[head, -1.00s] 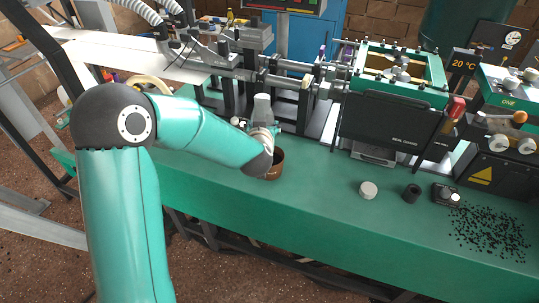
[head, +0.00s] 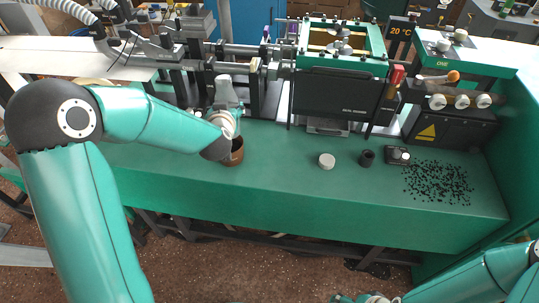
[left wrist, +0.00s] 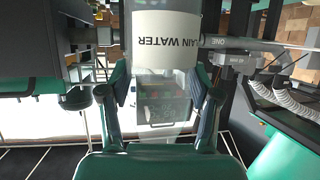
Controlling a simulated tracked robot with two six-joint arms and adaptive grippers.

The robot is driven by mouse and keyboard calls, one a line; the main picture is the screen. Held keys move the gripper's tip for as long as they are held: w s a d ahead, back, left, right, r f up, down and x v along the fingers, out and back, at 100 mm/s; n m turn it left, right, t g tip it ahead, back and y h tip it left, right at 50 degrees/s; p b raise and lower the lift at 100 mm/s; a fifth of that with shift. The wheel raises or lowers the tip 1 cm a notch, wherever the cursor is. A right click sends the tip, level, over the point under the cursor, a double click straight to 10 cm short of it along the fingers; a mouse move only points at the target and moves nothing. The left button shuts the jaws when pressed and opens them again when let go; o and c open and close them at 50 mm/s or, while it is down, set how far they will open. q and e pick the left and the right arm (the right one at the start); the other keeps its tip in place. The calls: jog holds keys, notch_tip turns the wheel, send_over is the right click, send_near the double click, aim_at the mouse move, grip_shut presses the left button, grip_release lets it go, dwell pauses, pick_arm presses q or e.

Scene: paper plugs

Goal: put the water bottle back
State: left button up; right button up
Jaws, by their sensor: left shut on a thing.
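The clear water bottle with a white PLAIN WATER label (left wrist: 167,40) is between the fingers of my left gripper (left wrist: 160,100), which is shut on it. The label reads upside down in the left wrist view. In the head view, a pale grey shape that looks like the bottle (head: 223,90) rises beside my left gripper (head: 233,110), partly hidden by my wrist. I cannot tell whether its base touches the bench. My right arm shows at the bottom right; a small piece of my right gripper (head: 345,298) shows at the bottom edge, mostly cut off.
A machine with a black front (head: 335,95) stands behind. A white round cap (head: 327,161), a black cylinder (head: 367,158), a small black device (head: 397,156) and scattered black pellets (head: 438,183) lie right.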

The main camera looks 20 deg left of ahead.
pick_arm(q)
jog(key=w+d+r+m+h+b, duration=0.2)
jog(key=d+r+m+h+b, duration=0.15)
jog(key=d, duration=0.45)
jog(key=w+d+r+m+h+b, duration=0.2)
jog(key=d+r+m+h, duration=0.25)
jog(key=d, duration=0.35)
jog(key=shift+n+t+h, duration=0.3)
jog(key=shift+t, duration=0.1)
jog(key=shift+d+f+b, duration=0.15)
jog(key=shift+f+b, duration=1)
jog(key=shift+f, duration=3.75)
jog(key=shift+d+f+b, duration=0.15)
jog(key=shift+f+b, duration=1)
jog(key=shift+f, duration=3.7)
jog(key=shift+f, duration=0.15)
jog(key=o, duration=1)
